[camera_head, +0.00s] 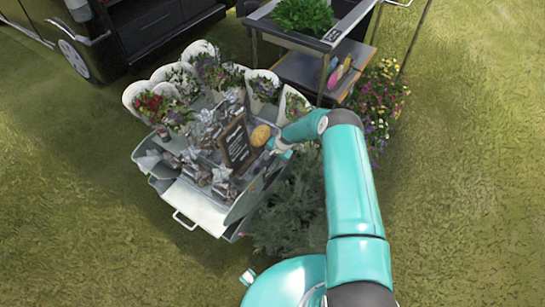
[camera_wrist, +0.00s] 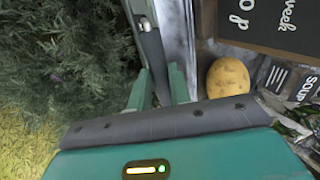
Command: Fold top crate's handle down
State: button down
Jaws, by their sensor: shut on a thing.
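The top crate (camera_head: 196,204) is grey metal, holds flowers and wrapped things, and sits in the middle of the head view. My gripper (camera_head: 280,150) is at its right side in the head view. In the wrist view my gripper (camera_wrist: 158,90) has its two teal fingers close around a dark grey handle (camera_wrist: 153,60) beside the crate's pale metal wall (camera_wrist: 183,40). The fingertips and the far end of the handle are partly hidden. Another handle (camera_head: 184,220) sticks out at the crate's front left.
A potato (camera_wrist: 228,77) lies just right of my fingers in the wrist view, below a chalkboard sign (camera_wrist: 275,22). Leafy plants (camera_wrist: 60,60) crowd the left. White flower pots (camera_head: 262,86) stand behind the crate, and a cart (camera_head: 320,70) is at back right.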

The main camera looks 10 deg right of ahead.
jog(key=s+d+f+t+y, duration=0.3)
jog(key=f+t+y, duration=0.2)
jog(key=t+y, duration=0.4)
jog(key=shift+s+f+t+y, duration=0.2)
jog(key=shift+s+t+y, duration=0.2)
jog(key=shift+y, duration=0.1)
dwell(1.3)
jog(key=c, duration=1.3)
grip_release()
jog(key=shift+w, duration=0.15)
jog(key=shift+d+r, duration=0.1)
jog(key=shift+d, duration=0.05)
